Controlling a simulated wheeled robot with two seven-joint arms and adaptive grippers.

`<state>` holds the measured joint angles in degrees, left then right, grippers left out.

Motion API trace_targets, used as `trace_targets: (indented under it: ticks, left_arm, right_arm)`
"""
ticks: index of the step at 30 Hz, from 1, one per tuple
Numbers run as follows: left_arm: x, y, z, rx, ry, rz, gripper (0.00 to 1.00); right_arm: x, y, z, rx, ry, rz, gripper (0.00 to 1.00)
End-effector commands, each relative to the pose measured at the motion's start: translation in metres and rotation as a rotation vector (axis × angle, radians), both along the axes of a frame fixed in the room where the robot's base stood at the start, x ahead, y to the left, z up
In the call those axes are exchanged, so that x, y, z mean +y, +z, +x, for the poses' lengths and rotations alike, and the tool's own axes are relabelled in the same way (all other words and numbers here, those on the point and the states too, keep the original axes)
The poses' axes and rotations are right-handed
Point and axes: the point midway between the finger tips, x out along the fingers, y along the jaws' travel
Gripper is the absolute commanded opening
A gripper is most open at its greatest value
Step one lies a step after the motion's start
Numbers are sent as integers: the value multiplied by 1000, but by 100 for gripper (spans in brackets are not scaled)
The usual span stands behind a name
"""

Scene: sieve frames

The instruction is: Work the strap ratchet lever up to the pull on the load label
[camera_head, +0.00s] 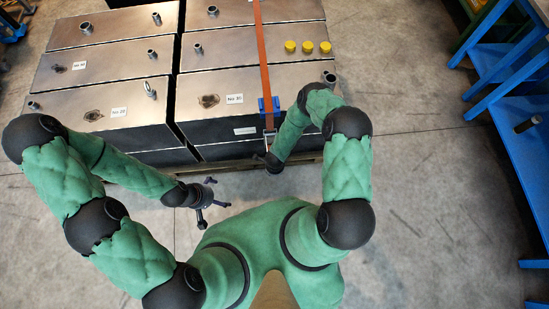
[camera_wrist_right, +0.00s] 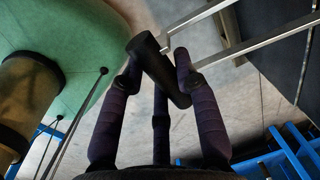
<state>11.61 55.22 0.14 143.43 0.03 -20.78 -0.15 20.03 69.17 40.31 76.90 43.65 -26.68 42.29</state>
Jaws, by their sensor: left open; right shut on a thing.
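The orange strap (camera_head: 263,50) runs over the right stack of grey metal boxes and down its near side, past a blue corner piece (camera_head: 269,106). The ratchet (camera_head: 269,134) hangs below the corner piece, partly hidden by my right arm. A white load label (camera_head: 245,131) is on the box front left of it; its text is too small to read. My right gripper (camera_head: 271,160) is at the ratchet. In the right wrist view its fingers are shut on the black lever grip (camera_wrist_right: 160,72), with silver lever bars (camera_wrist_right: 236,48) beyond. My left gripper (camera_head: 207,197) is open and empty, clear of the boxes.
The boxes sit on a wooden pallet (camera_head: 303,161). Three yellow caps (camera_head: 307,47) and several metal studs stand on the box tops. A blue rack (camera_head: 525,120) stands at the right. The concrete floor (camera_head: 420,210) between pallet and rack is clear.

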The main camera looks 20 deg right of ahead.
Motion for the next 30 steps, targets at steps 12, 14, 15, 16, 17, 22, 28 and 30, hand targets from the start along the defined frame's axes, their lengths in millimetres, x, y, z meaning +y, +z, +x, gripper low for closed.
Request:
trace_targets:
  ticks: [12, 14, 15, 16, 17, 22, 28, 30]
  left_arm:
    - [0, 3, 0, 0, 0, 0, 100]
    - [0, 3, 0, 0, 0, 0, 100]
    - [0, 3, 0, 0, 0, 0, 100]
    - [0, 3, 0, 0, 0, 0, 100]
    - [0, 3, 0, 0, 0, 0, 100]
    - [0, 3, 0, 0, 0, 0, 100]
    - [0, 3, 0, 0, 0, 0, 100]
    - [0, 2, 0, 0, 0, 0, 100]
  right_arm:
    - [0, 5, 0, 0, -1, -2, 0]
    - [-1, 5, 0, 0, -1, -2, 0]
    - [-1, 5, 0, -1, -1, -2, 0]
    - [-1, 5, 0, -1, -1, -2, 0]
    - [-1, 5, 1, -1, -1, -2, 0]
    - [-1, 5, 1, -1, -1, -2, 56]
    - [-1, 5, 1, -2, -1, -1, 56]
    - [-1, 6, 1, -2, -1, -1, 56]
